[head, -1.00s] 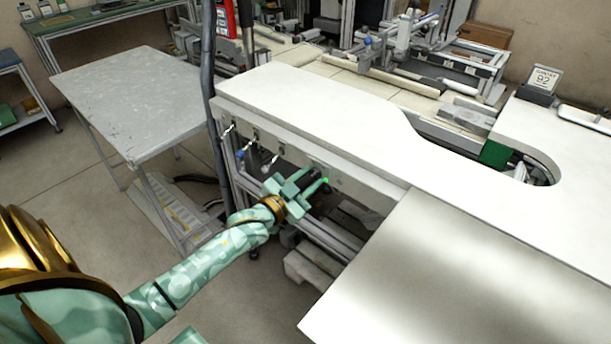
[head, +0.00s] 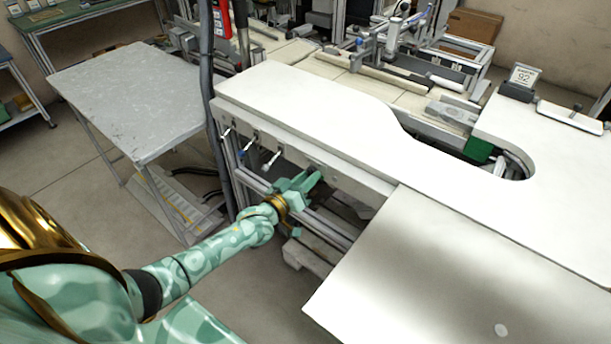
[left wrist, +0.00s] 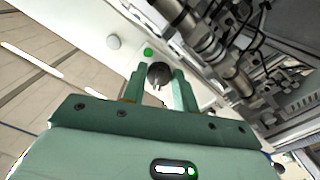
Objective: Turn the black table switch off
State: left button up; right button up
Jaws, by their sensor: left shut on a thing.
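The black switch (left wrist: 158,73) is a dark round knob on the light front panel under the white table (head: 299,106). In the left wrist view it sits between the two green fingers of my left gripper (left wrist: 160,88), which is shut on it. A lit green lamp (left wrist: 147,51) is on the panel beside the knob. In the head view my left gripper (head: 307,181) reaches the panel under the table edge and hides the knob and lamp. My right gripper is not in view.
Several small metal levers (head: 270,160) stick out of the panel left of my gripper. A dark vertical post (head: 206,60) and a grey side table (head: 130,95) stand further left. A pale flat top (head: 420,270) lies to the right.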

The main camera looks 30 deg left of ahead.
pick_arm(q)
jog(key=shift+n, duration=0.6)
jog(key=o, duration=1)
jog(key=shift+c, duration=0.2)
jog(key=shift+s, duration=0.1)
jog(key=s+a+p, duration=0.1)
jog(key=s+p, duration=0.2)
jog(key=s, duration=1.3)
jog(key=shift+a+p, duration=0.15)
jog(key=shift+p, duration=0.15)
